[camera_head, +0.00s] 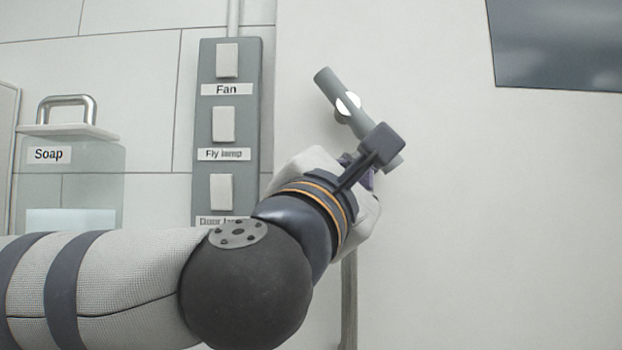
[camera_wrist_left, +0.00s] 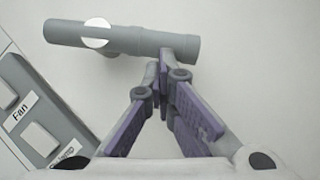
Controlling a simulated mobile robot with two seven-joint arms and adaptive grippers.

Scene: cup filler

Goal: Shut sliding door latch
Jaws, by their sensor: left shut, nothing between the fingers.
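The latch is a grey cylindrical bar (camera_head: 331,87) with a white round disc at its middle, mounted on a pale door (camera_head: 520,220). In the head view it slants from upper left to lower right. In the wrist view the bar (camera_wrist_left: 140,41) lies almost level across the top. My left gripper (camera_wrist_left: 163,75) is shut and empty, with its fingertips at the bar's right end in that view. I cannot tell whether they touch it. In the head view my left gripper (camera_head: 372,178) is at the bar's lower end, its fingertips mostly hidden. My right gripper is not in view.
A grey switch panel (camera_head: 206,130) with Fan and Fly lamp labels stands left of the door. A soap box (camera_head: 75,165) with a metal handle is at far left. A dark window (camera_head: 555,45) is upper right. The door surface to the right is clear.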

